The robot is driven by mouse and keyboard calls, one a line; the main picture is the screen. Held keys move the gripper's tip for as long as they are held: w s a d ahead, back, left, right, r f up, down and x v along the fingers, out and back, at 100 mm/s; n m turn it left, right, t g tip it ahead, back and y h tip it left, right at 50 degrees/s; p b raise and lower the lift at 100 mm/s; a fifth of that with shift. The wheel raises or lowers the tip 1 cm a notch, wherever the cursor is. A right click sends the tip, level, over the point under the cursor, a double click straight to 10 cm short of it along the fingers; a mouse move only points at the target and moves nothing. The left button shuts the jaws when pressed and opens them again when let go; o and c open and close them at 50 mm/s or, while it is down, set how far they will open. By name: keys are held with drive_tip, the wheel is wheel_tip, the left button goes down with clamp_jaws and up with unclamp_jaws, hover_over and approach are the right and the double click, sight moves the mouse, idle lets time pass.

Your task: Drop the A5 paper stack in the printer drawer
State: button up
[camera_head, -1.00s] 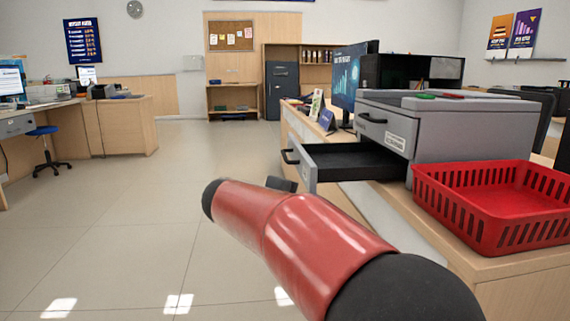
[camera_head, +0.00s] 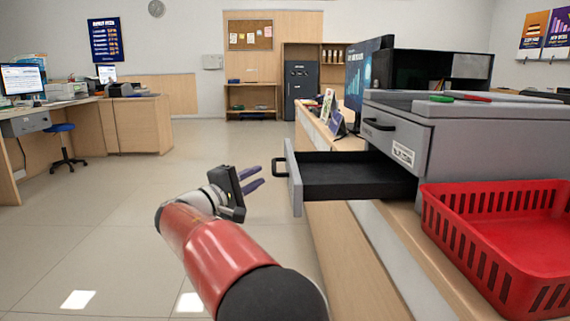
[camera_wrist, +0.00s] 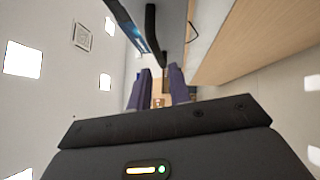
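The grey printer (camera_head: 500,145) stands on the counter at right in the head view. Its lower drawer (camera_head: 296,180) is pulled out toward the left, and its black inside looks empty where I see it. The upper drawer (camera_head: 397,140) is closed. I see no A5 paper stack in either view. My gripper (camera_head: 257,178) is left of the open drawer's front, apart from it, over the floor side of the counter. In the wrist view its two purple fingers (camera_wrist: 160,88) stand apart with nothing seen between them.
A red basket (camera_head: 490,265) sits on the counter at front right; the part of its inside in view is empty. Green and red items (camera_head: 455,98) lie on the printer. A monitor (camera_head: 362,75) stands behind. The floor (camera_head: 110,225) at left is clear.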

sight(274, 164)
drive_tip(key=x, duration=0.7)
drive_tip(key=shift+w+d+r, duration=0.15)
drive_tip(key=shift+w, duration=0.05)
clamp_jaws()
